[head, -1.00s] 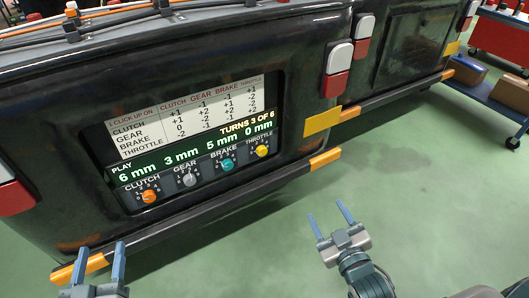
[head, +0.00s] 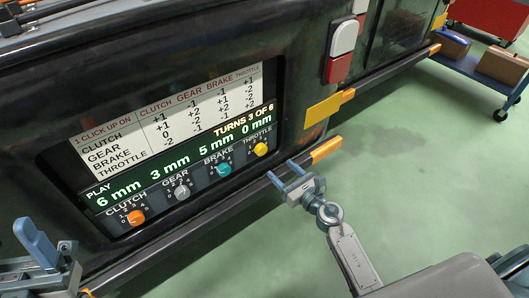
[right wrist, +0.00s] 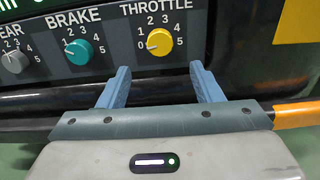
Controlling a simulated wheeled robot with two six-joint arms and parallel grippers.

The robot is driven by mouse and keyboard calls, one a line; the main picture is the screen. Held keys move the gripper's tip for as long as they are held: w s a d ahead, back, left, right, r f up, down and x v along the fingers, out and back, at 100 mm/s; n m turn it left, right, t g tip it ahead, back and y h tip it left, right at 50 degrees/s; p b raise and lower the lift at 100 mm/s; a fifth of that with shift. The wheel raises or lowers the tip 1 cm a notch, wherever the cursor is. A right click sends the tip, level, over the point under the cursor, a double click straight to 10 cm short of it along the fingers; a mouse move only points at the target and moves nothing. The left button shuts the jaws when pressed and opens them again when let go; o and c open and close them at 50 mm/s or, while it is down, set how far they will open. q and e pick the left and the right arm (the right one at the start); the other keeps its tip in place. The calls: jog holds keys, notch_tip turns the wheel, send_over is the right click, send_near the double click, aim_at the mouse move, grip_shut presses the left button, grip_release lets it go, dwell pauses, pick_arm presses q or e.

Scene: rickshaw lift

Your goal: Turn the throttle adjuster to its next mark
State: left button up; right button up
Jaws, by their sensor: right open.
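The throttle adjuster (head: 261,149) is a yellow knob at the right end of the panel's knob row. In the right wrist view the yellow knob (right wrist: 160,41) has its pointer toward the 0 at its left. My right gripper (head: 282,170) is open and empty, just below and in front of this knob. In the right wrist view its two fingers (right wrist: 160,70) stand apart, below the knob on either side, not touching it. My left gripper (head: 36,240) is at the lower left edge; its fingers overlap in the picture.
The display (head: 180,140) reads 6, 3, 5 and 0 mm, and turns 3 of 6. The orange clutch knob (head: 136,217), grey gear knob (head: 182,192) and teal brake knob (head: 223,169) sit to the left. A black bumper bar (head: 215,212) with an orange end runs below the panel.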

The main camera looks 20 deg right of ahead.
aim_at(263, 151)
jog(key=x, duration=0.9)
jog(key=shift+w, duration=0.1)
jog(key=shift+c, duration=0.2)
jog(key=c, duration=0.9)
